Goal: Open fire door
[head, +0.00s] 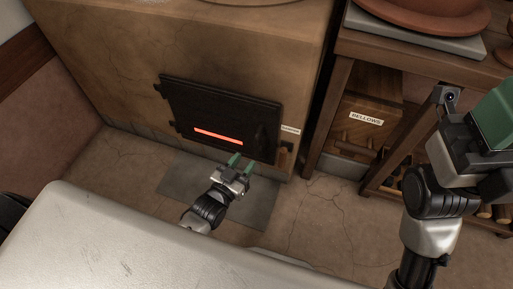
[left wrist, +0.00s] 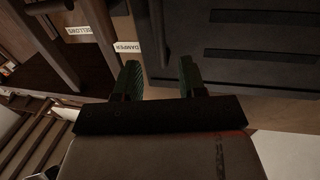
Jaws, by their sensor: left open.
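The fire door (head: 222,112) is a black iron plate on the front of the brown stove, with a glowing red slot low in it. It looks shut. A dark handle (head: 261,136) shows near its right edge. My left gripper (head: 242,162) is open, with green fingers, in front of the door's lower right corner. In the left wrist view the open fingers (left wrist: 159,75) point towards the stove, with the dark door (left wrist: 235,62) to the right; nothing is held between them. My right gripper (head: 494,125) is partly cut off at the right edge, and its jaws cannot be made out.
A wooden damper piece (head: 284,160) and its label (head: 290,130) are just right of the door. A wooden bench with a bellows box (head: 367,105) stands further right. A grey floor plate (head: 190,179) lies below the door. Floor right of it is clear.

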